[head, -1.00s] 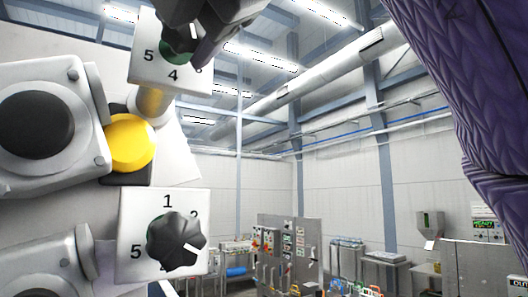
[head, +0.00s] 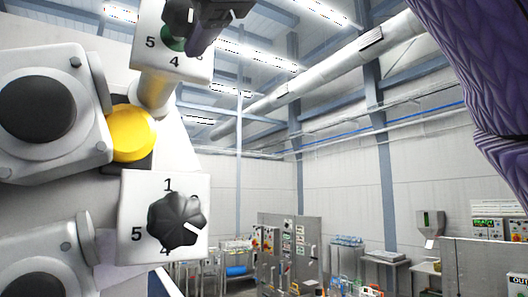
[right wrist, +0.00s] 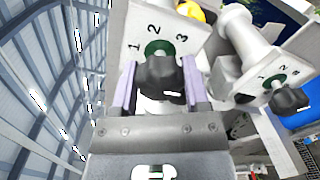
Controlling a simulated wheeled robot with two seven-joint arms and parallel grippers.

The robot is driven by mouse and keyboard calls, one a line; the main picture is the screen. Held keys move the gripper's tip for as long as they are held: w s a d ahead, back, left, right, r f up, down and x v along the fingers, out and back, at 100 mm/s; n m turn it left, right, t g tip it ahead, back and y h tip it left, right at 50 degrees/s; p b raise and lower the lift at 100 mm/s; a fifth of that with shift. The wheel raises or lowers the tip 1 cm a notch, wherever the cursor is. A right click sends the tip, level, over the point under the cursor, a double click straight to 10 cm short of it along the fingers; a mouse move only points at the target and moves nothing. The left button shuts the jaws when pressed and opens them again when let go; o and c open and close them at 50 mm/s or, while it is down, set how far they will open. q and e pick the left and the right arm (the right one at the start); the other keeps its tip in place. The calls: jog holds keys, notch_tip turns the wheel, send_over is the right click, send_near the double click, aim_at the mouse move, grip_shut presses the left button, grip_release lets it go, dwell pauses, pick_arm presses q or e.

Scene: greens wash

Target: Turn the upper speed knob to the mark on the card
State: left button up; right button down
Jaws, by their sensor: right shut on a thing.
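The upper speed knob (head: 178,14) is black, on a green ring in a white number plate (head: 148,60) at the top left of the head view. My right gripper (head: 198,28) is on it and partly covers it. In the right wrist view the gripper (right wrist: 158,66) is shut with one finger on each side of the knob (right wrist: 158,80). The knob's white mark faces away from the numbers 1, 2 and 3 there; its exact number is hard to read. My left gripper is not in view. I cannot make out the card.
A second black knob (head: 176,220) sits on a lower white plate (head: 134,185). A yellow button (head: 131,133) lies between the plates, beside grey housings with black round caps (head: 37,110). The room behind is open, with steel benches and a panel (head: 290,245).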

jog(key=shift+c, duration=0.4)
grip_release()
jog(key=shift+d, duration=0.1)
jog(key=b+v, duration=0.3)
jog(key=v, duration=0.7)
